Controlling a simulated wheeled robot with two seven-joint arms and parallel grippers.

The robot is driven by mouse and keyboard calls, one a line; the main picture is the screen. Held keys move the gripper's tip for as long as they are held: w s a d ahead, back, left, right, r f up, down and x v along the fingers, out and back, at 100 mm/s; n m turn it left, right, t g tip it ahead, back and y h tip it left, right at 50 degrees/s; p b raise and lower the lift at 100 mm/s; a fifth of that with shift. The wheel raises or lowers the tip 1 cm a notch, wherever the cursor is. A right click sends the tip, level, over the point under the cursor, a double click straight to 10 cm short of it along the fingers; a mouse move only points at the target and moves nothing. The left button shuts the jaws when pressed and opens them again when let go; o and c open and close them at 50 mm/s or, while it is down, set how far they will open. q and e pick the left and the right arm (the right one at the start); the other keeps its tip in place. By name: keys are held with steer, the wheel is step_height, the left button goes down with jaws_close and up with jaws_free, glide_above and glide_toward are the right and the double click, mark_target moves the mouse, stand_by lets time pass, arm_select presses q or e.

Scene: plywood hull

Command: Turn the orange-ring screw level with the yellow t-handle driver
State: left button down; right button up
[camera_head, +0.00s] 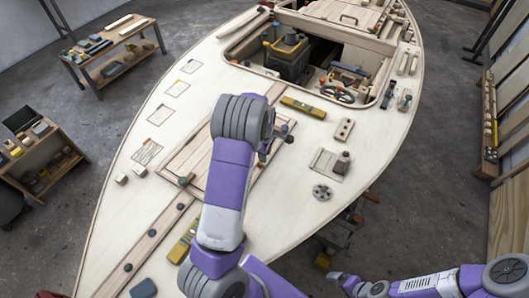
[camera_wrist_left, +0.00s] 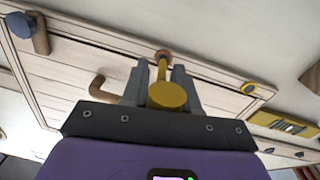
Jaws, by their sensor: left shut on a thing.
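My left gripper (camera_wrist_left: 160,82) is shut on the yellow t-handle driver (camera_wrist_left: 168,96), whose round yellow end faces the left wrist camera. The driver's shaft points away toward the orange-ring screw (camera_wrist_left: 162,53) in a pale wooden hatch panel. The tip meets or overlaps the ring in that view; I cannot tell whether it is seated. In the head view the left gripper (camera_head: 274,138) is over the hatch (camera_head: 205,150), and my arm hides much of it. My right gripper (camera_head: 342,279) is low at the bottom right, beside the hull; its jaws are unclear.
A yellow-ring screw (camera_wrist_left: 249,88) sits in the same panel, near a yellow spirit level (camera_wrist_left: 285,124). A bent wooden handle (camera_wrist_left: 97,88) and a blue-grey knob (camera_wrist_left: 20,25) are at the left. An open cockpit (camera_head: 330,55) lies beyond the hatch.

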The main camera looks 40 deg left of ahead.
arm_select(q)
steer(key=shift+f, duration=0.2)
steer(key=shift+f+b, duration=0.4)
steer(key=shift+b, duration=0.05)
stand_by(0.4)
steer(key=m, duration=0.3)
steer(key=shift+s+f+b, duration=0.1)
steer(key=shift+s+b, duration=0.1)
steer(key=shift+b, duration=0.15)
steer(key=shift+s+d+m, duration=0.1)
steer(key=shift+s+m, duration=0.1)
steer(key=shift+m, duration=0.8)
